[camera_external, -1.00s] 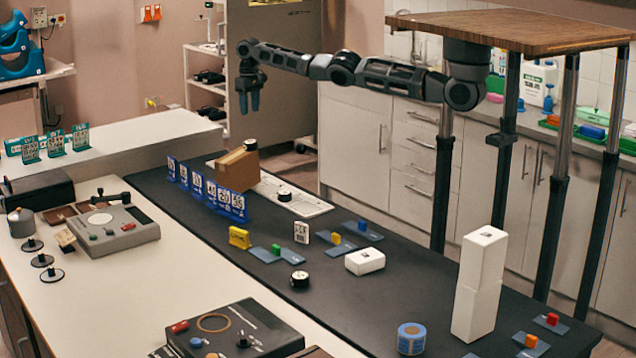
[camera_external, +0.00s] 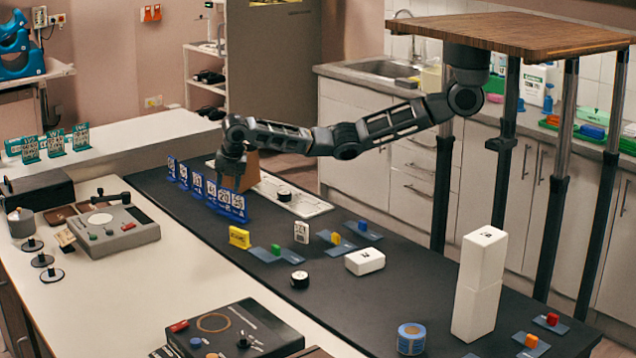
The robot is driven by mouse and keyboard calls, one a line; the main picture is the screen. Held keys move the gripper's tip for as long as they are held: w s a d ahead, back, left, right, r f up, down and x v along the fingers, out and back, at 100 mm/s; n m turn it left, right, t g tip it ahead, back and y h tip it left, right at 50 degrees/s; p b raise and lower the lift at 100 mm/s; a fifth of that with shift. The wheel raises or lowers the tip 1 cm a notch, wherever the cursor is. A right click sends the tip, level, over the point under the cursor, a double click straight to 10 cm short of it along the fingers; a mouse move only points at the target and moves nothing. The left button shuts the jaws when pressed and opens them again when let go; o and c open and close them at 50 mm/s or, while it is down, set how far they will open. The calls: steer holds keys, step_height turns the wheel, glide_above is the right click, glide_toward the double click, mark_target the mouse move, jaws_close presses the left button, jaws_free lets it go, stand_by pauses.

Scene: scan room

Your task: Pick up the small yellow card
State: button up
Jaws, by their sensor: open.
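The small yellow card (camera_external: 239,237) stands upright on the dark table top, just left of a flat grey-blue plate with a small block on it. My gripper (camera_external: 229,182) points down above and behind the yellow card, at the row of blue number cards (camera_external: 211,188). It is open, with nothing seen between its fingers. My gripper and wrist partly hide the brown box (camera_external: 251,172).
A white card (camera_external: 301,232), a white box (camera_external: 365,261) and a black-rimmed disc (camera_external: 299,279) are near the yellow card. A tall white stack (camera_external: 478,284) and a blue tape roll (camera_external: 411,338) stand to the right. Dark table between them is bare.

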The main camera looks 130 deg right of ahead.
mark_target(239, 230)
steer(key=w+a+f+n+t, duration=0.1)
steer(key=w+a+f+n, duration=0.1)
steer(key=a+n, duration=0.4)
steer(key=w+a+f+n, duration=0.2)
steer(key=a+n, duration=0.1)
steer(key=a, duration=0.5)
steer(key=shift+h, duration=0.3)
steer(key=shift+s+x, duration=0.2)
steer(key=shift+x, duration=1.8)
steer(key=shift+s+x, duration=0.2)
steer(key=shift+x, duration=1.8)
steer(key=shift+c, duration=0.4)
jaws_close()
